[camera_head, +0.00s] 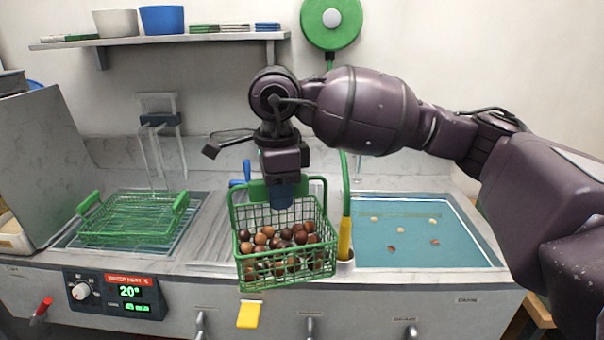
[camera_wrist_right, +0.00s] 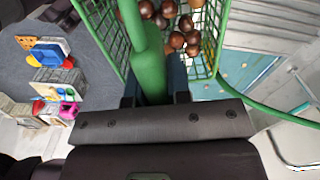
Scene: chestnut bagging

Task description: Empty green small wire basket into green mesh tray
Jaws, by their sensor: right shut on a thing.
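The green small wire basket (camera_head: 287,282) hangs from my right gripper (camera_head: 283,190), roughly upright, with several brown chestnuts (camera_head: 285,240) in it. My right gripper is shut on the basket's green handle, which also shows in the right wrist view (camera_wrist_right: 147,60). The basket is in front of the counter's middle, and a yellow tag (camera_head: 249,314) shows just below it. The green mesh tray (camera_head: 130,221) sits to the left over a basin and looks empty. My left gripper is not in view.
A water basin (camera_head: 420,245) at the right has a few pale and brown pieces in it. A green hose with a yellow nozzle (camera_head: 345,238) stands close right of the basket. A grey panel (camera_head: 40,160) stands left of the tray. A control display (camera_head: 128,292) is on the counter front.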

